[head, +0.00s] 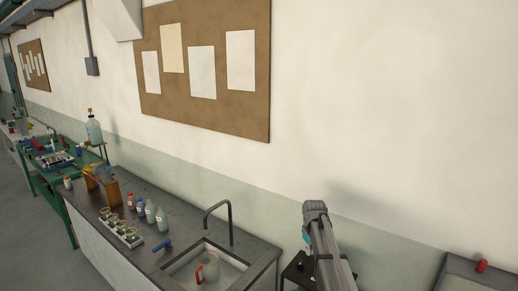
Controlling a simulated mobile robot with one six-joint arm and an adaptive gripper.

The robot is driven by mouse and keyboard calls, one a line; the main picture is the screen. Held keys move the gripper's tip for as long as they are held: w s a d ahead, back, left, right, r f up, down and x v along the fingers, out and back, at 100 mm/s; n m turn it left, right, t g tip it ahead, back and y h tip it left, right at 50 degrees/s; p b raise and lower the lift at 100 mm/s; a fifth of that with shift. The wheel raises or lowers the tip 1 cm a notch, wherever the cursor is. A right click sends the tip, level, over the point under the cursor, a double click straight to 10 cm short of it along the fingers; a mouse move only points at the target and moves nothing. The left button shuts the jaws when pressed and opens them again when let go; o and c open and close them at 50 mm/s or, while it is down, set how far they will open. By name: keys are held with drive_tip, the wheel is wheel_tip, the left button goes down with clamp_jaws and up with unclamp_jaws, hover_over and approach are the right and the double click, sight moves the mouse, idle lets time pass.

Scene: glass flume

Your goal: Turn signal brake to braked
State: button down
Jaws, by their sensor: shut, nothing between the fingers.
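I cannot make out a signal brake for certain. A small red part (481,265) stands on a grey box or cabinet top at the lower right; it is too small to tell what it is or how it is set. A blue handle (163,245) lies at the counter's front, left of the sink; its role is unclear. My grey arm rises from the bottom edge, right of the sink, with a bent joint at its top. I cannot see my gripper's fingers; they are hidden or out of the picture.
A long dark counter (92,205) holds several bottles, a rack of beakers and a sink (185,271) with a tap (230,220) and a red-handled jug (208,267). A green bench (52,187) stands farther left. A pinboard (204,110) hangs above. Floor shows at far left.

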sight(301, 264)
drive_tip(key=shift+f, duration=0.15)
drive_tip(key=shift+a+f+b, duration=0.1)
drive_tip(key=shift+f+b, duration=3.3)
drive_tip(key=shift+b, duration=0.1)
drive_tip(key=shift+w+a, duration=0.15)
drive_tip(key=shift+a, duration=0.05)
drive_tip(key=shift+s+a, duration=0.35)
drive_tip(key=shift+a, duration=0.6)
drive_tip(key=shift+s, duration=0.45)
drive_tip(key=shift+r, duration=0.1)
